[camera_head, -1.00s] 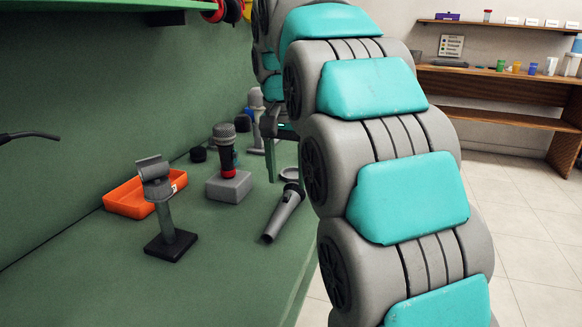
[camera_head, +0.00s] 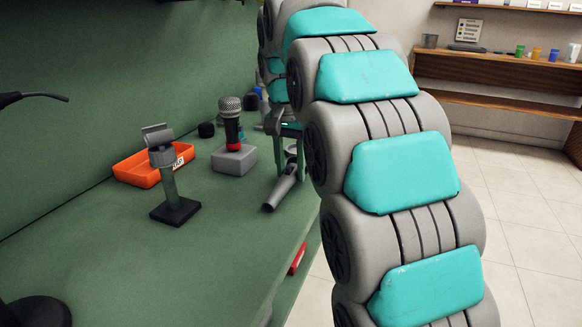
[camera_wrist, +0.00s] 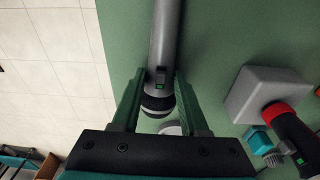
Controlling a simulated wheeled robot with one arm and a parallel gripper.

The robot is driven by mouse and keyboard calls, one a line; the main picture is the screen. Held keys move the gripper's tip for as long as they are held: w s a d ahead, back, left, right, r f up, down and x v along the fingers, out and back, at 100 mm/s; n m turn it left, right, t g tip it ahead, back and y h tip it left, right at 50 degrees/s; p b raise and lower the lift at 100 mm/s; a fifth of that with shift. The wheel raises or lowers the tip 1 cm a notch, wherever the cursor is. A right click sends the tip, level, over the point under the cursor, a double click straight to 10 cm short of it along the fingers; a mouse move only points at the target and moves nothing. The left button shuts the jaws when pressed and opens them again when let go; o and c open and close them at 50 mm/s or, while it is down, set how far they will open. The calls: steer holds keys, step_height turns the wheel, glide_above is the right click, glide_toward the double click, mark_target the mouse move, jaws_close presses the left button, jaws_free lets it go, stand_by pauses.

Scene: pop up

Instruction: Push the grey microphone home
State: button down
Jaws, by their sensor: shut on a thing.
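The grey microphone (camera_head: 284,187) lies near the bench's right edge; its handle points toward the camera. In the wrist view the handle of the grey microphone (camera_wrist: 164,40) runs away from me, and its dark head sits between my fingers. My gripper (camera_wrist: 160,78) is shut on it near the head end. In the head view my arm partly hides my gripper (camera_head: 288,132) and the head of the microphone. A grey stand with an empty cradle on top (camera_head: 168,175) stands upright on a black base, left of the microphone.
A black microphone with a red band (camera_head: 232,125) stands upright in a grey block (camera_head: 234,160) beside my gripper. An orange tray (camera_head: 135,172) lies behind the stand. The green bench top (camera_head: 180,255) is clear in front. Its right edge drops to the floor.

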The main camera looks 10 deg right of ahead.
mark_target(292, 167)
steer(key=shift+r, duration=0.15)
steer(key=shift+r+p, duration=0.9)
steer(key=shift+r, duration=1.5)
